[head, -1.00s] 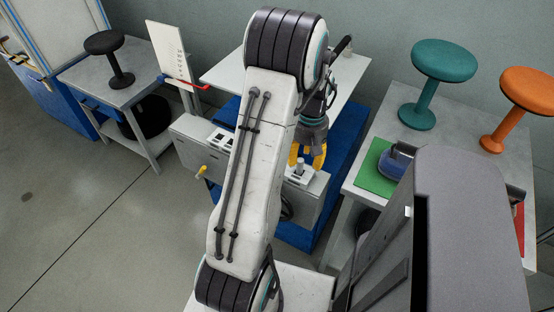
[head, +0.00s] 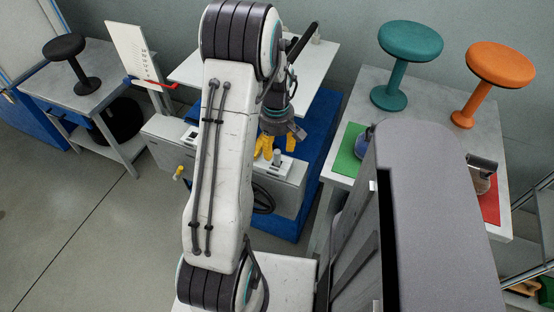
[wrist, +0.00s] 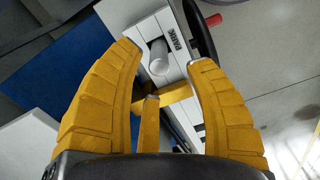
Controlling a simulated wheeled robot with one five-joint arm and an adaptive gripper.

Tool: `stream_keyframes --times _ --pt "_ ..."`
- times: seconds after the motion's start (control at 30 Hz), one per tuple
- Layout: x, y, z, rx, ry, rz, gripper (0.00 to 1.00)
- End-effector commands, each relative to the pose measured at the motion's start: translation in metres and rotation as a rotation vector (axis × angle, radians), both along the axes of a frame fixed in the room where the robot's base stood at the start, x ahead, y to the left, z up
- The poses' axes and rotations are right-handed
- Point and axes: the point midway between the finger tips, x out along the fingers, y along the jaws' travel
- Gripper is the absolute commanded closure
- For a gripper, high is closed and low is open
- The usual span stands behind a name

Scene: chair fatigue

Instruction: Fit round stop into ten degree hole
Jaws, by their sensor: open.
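The round stop, a light grey peg with a rounded top (wrist: 158,58), stands in a white block (wrist: 147,30) with a dark label that seems to read PARK. The peg also shows in the head view (head: 277,157). My gripper (wrist: 167,60) is open, with its yellow fingers spread. In the wrist view its two long fingertips lie on either side of the peg, apart from it. A third finger is below. In the head view my gripper (head: 274,145) is just above and beside the peg. I cannot pick out the ten degree hole; another white plate (head: 190,138) sits left, partly behind my arm.
The grey bench panel (head: 160,140) has a yellow knob (head: 180,172) and a dark handwheel (head: 263,198). A white scale board (head: 135,50) with a red pointer stands behind. Teal (head: 410,40) and orange (head: 500,65) stools stand on the right table, a black stool (head: 65,47) on the left.

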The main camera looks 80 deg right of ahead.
Motion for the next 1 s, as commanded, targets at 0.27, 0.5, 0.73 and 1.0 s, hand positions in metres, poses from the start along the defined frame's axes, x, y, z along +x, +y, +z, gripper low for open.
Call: stream_keyframes --times 0.27,0.5,0.73,1.0 --pt "-0.002 0.002 -0.028 0.005 0.000 -0.002 0.51" --pt "-0.002 0.001 -0.051 0.002 0.000 -0.003 0.51" --pt "-0.002 0.000 -0.055 0.000 0.000 -0.003 0.51" --pt "-0.002 0.000 -0.055 0.000 0.000 -0.003 0.61"
